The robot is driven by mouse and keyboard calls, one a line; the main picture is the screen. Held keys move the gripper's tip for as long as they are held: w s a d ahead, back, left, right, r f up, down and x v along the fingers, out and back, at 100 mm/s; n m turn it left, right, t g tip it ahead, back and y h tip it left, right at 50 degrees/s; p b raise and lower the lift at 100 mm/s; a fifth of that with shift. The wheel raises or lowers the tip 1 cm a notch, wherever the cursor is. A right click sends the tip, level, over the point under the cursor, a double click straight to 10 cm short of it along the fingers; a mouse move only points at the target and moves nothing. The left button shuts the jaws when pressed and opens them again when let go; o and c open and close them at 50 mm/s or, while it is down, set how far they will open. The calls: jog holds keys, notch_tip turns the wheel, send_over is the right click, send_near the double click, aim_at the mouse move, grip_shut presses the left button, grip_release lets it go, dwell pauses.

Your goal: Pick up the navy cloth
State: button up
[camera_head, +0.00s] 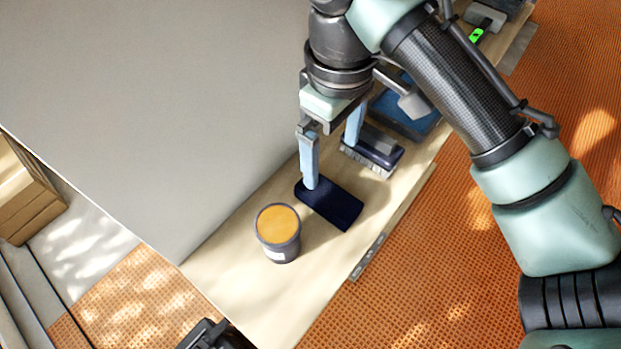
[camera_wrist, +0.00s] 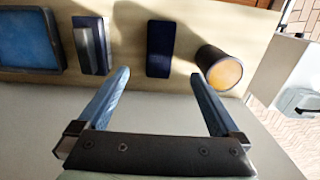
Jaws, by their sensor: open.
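The navy cloth (camera_head: 335,208) is a flat dark rectangle lying on a pale wooden board, between a brush and a tub. It also shows in the wrist view (camera_wrist: 160,48), centred beyond the gap between my fingertips. My gripper (camera_head: 331,166) is open and empty, with two light blue fingers pointing down. In the head view one fingertip overlaps the cloth's upper left end. In the wrist view the fingers (camera_wrist: 160,76) are apart from the cloth.
A dark tub with an orange top (camera_head: 278,225) stands close beside the cloth. A navy brush (camera_head: 378,150) lies on the other side, with a blue tray (camera_head: 405,125) beyond it. A large grey surface (camera_head: 150,100) borders the wooden board (camera_head: 235,285).

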send_over(328, 194)
jog(key=f, duration=0.6)
jog(key=shift+s+d, duration=0.1)
jog(key=shift+d, duration=0.1)
jog(key=shift+a+f+p, duration=0.15)
jog(key=shift+f+p, duration=0.15)
jog(key=shift+f, duration=2.8)
jog(key=shift+c, duration=0.2)
jog(key=c, duration=1.4)
jog(key=shift+o, duration=0.2)
notch_tip(328, 194, up, 10)
jog(key=shift+r, duration=0.1)
